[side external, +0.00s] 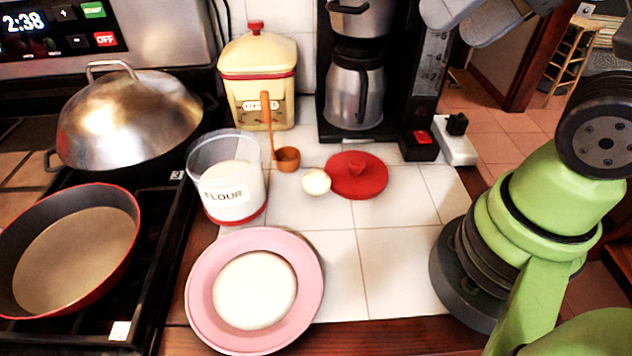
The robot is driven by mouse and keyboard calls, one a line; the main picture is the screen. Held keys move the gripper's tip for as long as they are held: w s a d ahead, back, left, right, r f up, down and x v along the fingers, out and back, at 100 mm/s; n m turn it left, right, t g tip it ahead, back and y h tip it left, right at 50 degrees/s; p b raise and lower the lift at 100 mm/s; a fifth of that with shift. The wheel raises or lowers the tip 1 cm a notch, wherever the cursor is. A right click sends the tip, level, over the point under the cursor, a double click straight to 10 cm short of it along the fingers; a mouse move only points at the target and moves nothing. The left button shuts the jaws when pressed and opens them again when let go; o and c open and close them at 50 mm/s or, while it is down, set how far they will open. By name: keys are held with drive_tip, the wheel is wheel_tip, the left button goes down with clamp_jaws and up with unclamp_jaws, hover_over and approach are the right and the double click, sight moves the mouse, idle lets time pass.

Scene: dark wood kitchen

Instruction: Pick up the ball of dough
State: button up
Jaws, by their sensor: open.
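The ball of dough (316,182) looks like a small, cream-coloured ball. It sits on the white tiled counter, close against the left edge of a red round lid (357,175). I cannot tell whether the two touch. The bowl of a wooden ladle (287,159) lies just behind and left of the ball. My gripper's fingers are not in the picture. Nothing covers the ball.
A clear flour canister (229,200) stands left of the ball. A pink-rimmed plate (205,305) lies in front. A coffee maker (355,90) and a yellow canister (258,88) stand behind. The stove with a red pan (128,225) is left. Tiles right of the plate are clear.

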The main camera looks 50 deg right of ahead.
drive_tip(key=shift+w, duration=0.1)
drive_tip(key=n+g+h, duration=0.6)
drive_tip(key=g, duration=0.1)
hover_over(316, 177)
drive_tip(key=s+a, duration=0.1)
drive_tip(key=a, duration=0.2)
wheel_tip(316, 177, down, 20)
drive_tip(key=x, duration=0.4)
drive_tip(key=shift+f, duration=0.3)
drive_tip(key=shift+w+x, duration=0.2)
drive_tip(key=shift+x, duration=1.35)
drive_tip(key=shift+w+x, duration=0.2)
drive_tip(key=shift+x, duration=1.3)
drive_tip(key=shift+a, duration=0.15)
drive_tip(key=c, duration=0.7)
